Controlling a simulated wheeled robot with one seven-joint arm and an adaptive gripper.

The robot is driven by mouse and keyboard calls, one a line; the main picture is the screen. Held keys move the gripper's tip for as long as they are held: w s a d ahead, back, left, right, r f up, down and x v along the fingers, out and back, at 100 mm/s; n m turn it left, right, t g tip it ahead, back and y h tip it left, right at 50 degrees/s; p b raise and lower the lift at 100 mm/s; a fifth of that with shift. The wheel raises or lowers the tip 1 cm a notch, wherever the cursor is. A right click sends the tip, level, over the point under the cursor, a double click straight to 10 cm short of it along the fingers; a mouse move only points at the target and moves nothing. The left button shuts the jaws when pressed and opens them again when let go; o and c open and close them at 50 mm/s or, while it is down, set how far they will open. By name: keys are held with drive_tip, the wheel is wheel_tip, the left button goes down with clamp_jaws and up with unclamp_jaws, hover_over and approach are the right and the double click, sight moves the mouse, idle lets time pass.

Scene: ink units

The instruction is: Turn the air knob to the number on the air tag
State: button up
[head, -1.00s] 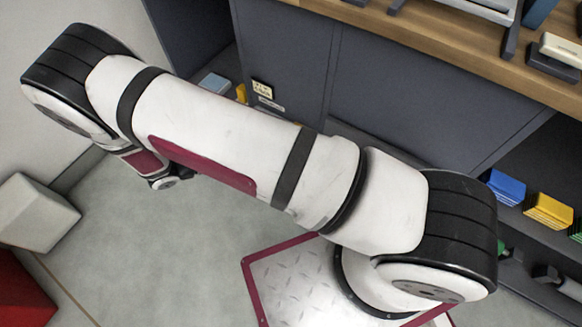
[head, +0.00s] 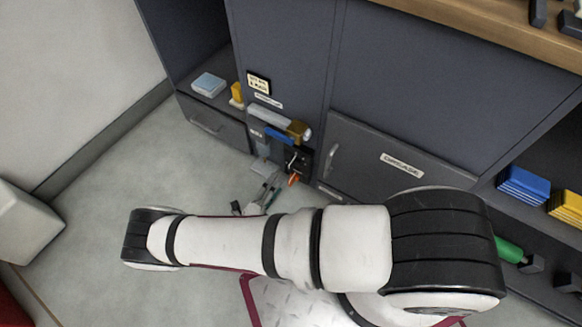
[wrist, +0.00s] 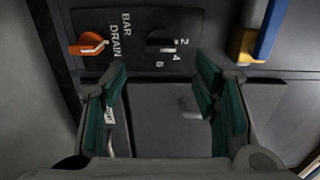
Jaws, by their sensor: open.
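A black knob (wrist: 160,40), which I take for the air knob, sits on a dark panel (wrist: 135,18) in the wrist view. The numbers 2, 4 and 6 curve around its right and lower side. Where its pointer stands is not clear. An orange lever (wrist: 88,43) is left of it, by the words BAR and DRAIN. The head view shows this lever (head: 293,180) low on the cabinet. A small cream tag (head: 258,83) is higher up; its writing is too small to read. My gripper (wrist: 162,66) is open and empty, its green-padded fingers apart below the knob.
A blue and yellow part (wrist: 258,35) sticks out right of the panel. An open shelf with a light blue box (head: 209,84) is to the left.

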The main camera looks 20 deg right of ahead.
sight(289, 169)
drive_tip(key=b+x, duration=0.2)
drive_tip(key=x, duration=0.7)
drive_tip(key=shift+w+d, duration=0.15)
drive_tip(key=shift+d, duration=0.1)
drive_tip(key=c, duration=1.2)
